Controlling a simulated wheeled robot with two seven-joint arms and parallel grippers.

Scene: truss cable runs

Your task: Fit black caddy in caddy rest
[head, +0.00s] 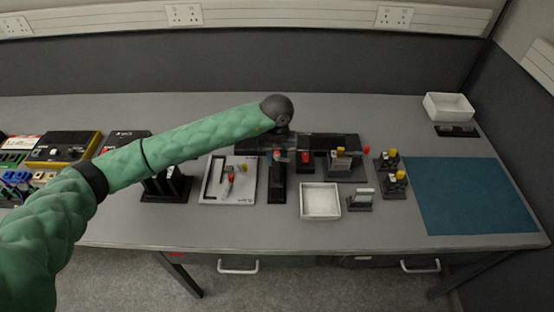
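My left arm comes in from the left, and its dark wrist hangs over the back middle of the bench. My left gripper (281,148) points down there, small and dark against dark items; its fingers cannot be made out. A long black tray-like piece (345,139) lies behind and under it, partly hidden. A black upright piece (277,182) stands just in front of the gripper; contact cannot be told. A black slotted block (166,188) stands left of the grey tool board. Which black piece is the caddy or its rest is not clear. My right gripper is not in view.
A grey board with tools (212,193), a white tray (320,202), a small holder (361,202) and yellow-topped parts (397,182) crowd the middle. A blue mat (475,195) lies bare at right. A white bin (448,106) stands behind it. Boxed devices (62,148) fill the left.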

